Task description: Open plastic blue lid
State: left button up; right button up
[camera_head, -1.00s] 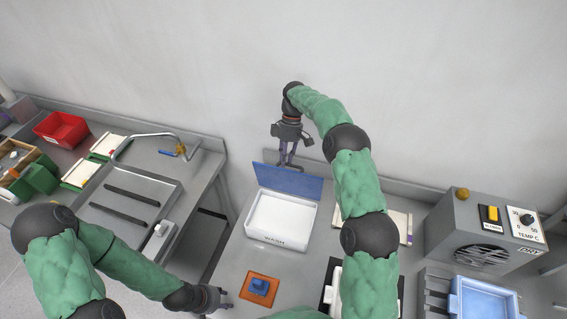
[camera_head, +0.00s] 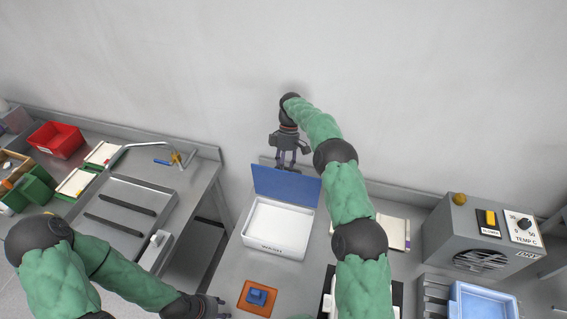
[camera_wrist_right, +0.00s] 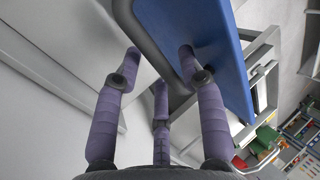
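The blue lid (camera_head: 287,184) stands raised, tilted up at the back edge of a white box marked WASH (camera_head: 277,247). The box is open and looks empty inside. My right gripper (camera_head: 286,163) is behind the lid's top edge, with its fingers pointing down. In the right wrist view its fingers (camera_wrist_right: 160,70) are spread apart. The blue lid (camera_wrist_right: 200,40) with its dark rim is close by, and one finger overlaps it; I cannot tell whether they touch. My left gripper (camera_head: 226,306) is low, left of the orange tile, open and empty.
A grey heater (camera_head: 480,235) and a light blue tray (camera_head: 482,303) are at right. A sink bench (camera_head: 125,212) with a red bin (camera_head: 56,139) is at left.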

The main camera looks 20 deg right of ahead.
notch_tip(320, 180, up, 11)
jog(key=shift+w, duration=0.15)
dwell(0.6)
jog(key=shift+f, duration=0.1)
